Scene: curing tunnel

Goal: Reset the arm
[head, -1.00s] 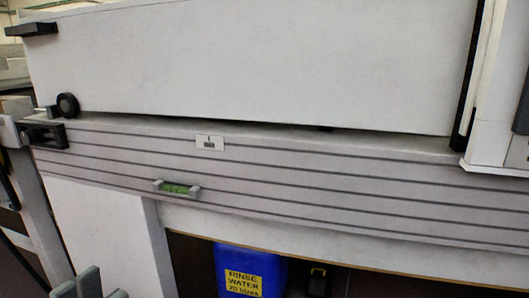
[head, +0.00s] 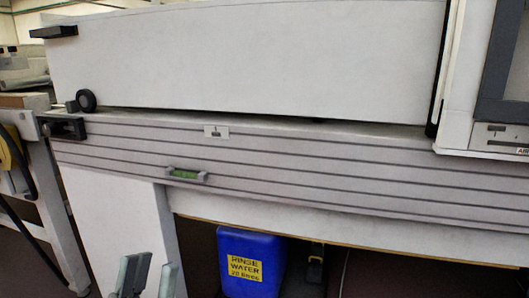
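My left gripper (head: 149,277) shows at the bottom left of the head view, cut off by the lower edge. Its grey fingertips stand a little apart with nothing visible between them, so it looks open and empty. It is in front of the white leg panel under the long ribbed grey beam (head: 330,165) of the machine, to the left of the blue container. I cannot tell how far it is from the panel. My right gripper is not in view.
A blue rinse water container (head: 238,245) stands in the dark space under the beam. A green spirit level (head: 186,174) sits on the beam's face. A large white panel (head: 250,60) is above the beam. A white unit (head: 468,125) stands at the right.

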